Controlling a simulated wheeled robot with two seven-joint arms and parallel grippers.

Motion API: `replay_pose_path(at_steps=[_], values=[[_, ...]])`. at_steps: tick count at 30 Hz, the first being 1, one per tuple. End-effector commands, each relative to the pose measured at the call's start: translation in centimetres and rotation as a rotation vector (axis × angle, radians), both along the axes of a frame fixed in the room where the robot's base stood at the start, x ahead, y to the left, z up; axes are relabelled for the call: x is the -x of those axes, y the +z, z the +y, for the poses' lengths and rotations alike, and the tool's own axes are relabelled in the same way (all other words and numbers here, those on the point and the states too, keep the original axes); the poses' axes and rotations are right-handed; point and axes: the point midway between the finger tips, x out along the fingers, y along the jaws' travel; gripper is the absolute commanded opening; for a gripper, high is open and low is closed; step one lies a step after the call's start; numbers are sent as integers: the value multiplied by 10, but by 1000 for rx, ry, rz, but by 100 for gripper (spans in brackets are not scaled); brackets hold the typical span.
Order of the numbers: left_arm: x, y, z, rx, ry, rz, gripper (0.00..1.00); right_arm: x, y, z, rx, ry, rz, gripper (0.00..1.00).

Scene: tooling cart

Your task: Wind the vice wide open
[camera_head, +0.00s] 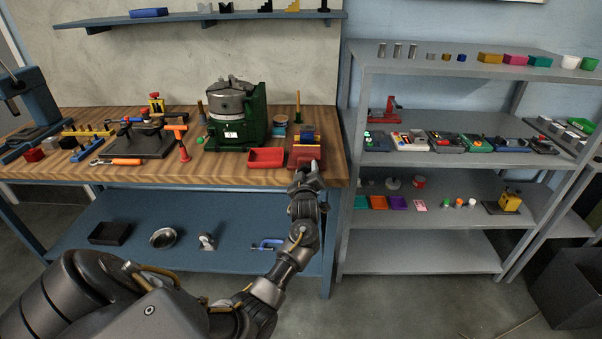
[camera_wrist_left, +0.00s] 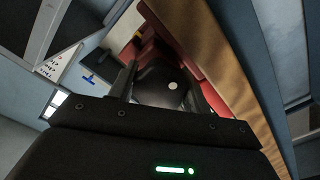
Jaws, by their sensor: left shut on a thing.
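The red vice (camera_head: 305,153) sits at the right end of the wooden bench, at its front edge. Its red body (camera_wrist_left: 205,94) also shows in the left wrist view. My left gripper (camera_head: 306,170) is at the front of the vice, reaching up from below. In the left wrist view my left gripper (camera_wrist_left: 165,84) is shut on a dark round knob (camera_wrist_left: 162,90) with a pale dot, at the vice's front. The jaw gap cannot be made out clearly. My right gripper is not in view.
A red tray (camera_head: 266,158) lies just left of the vice. A green machine (camera_head: 238,122) stands behind the tray. Hand tools and a dark plate (camera_head: 140,140) fill the bench's left. A grey shelf unit (camera_head: 440,170) stands close on the right.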

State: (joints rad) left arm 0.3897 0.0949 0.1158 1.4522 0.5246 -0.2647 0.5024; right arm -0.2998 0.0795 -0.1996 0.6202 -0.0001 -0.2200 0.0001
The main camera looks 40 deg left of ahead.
Motion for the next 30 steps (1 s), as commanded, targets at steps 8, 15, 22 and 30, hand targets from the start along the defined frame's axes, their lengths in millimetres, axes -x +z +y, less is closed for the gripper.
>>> replay_pose_path(at_steps=[8,15,22,30], values=[[3,-1,4,195,10,-153,26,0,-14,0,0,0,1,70],[4,-2,5,320,14,-249,26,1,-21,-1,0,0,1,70],[4,-2,6,390,16,-303,26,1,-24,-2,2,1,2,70],[4,-1,7,417,16,-324,26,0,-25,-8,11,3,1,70]])
